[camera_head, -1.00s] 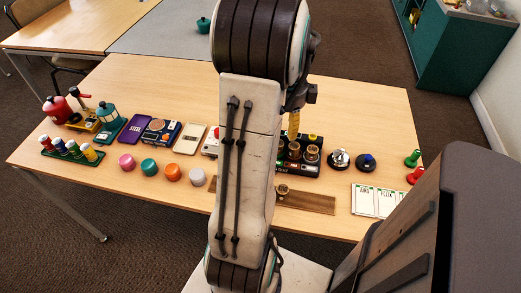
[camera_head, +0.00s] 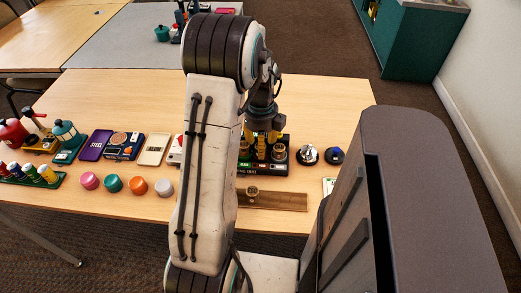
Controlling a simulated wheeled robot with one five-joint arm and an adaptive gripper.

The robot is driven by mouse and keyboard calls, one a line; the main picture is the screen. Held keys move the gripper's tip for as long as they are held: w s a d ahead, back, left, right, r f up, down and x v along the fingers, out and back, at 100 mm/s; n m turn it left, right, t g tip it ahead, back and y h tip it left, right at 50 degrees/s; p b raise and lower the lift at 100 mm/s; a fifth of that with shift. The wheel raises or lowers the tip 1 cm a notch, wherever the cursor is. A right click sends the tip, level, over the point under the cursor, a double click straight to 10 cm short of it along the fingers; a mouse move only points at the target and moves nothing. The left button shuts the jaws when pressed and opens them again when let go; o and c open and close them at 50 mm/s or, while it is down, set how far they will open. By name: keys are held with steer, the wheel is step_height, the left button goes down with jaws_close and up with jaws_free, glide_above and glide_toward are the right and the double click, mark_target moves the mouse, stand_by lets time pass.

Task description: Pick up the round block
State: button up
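Several low round pieces stand in a row at the table's front: pink (camera_head: 89,181), green (camera_head: 112,184), orange (camera_head: 137,187) and white (camera_head: 163,188). I cannot tell which thing the task calls the round block. A black holder (camera_head: 279,170) with several brass-coloured round pieces (camera_head: 279,152) stands right of my arm. My gripper (camera_head: 262,139), with yellow fingers, points down over this holder. The fingers are small and partly mixed with the pieces behind them, so their opening and any contact are unclear. My arm hides the holder's left part.
A wooden strip (camera_head: 280,200) with a small round knob lies in front of the holder. A bell (camera_head: 307,154) and a dark round item (camera_head: 335,155) stand right. A calculator-like pale device (camera_head: 154,149) and purple case (camera_head: 96,145) lie left. The table (camera_head: 310,100) is clear behind.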

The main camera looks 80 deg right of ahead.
steer(key=shift+f, duration=1.2)
steer(key=shift+c, duration=0.2)
steer(key=c, duration=0.6)
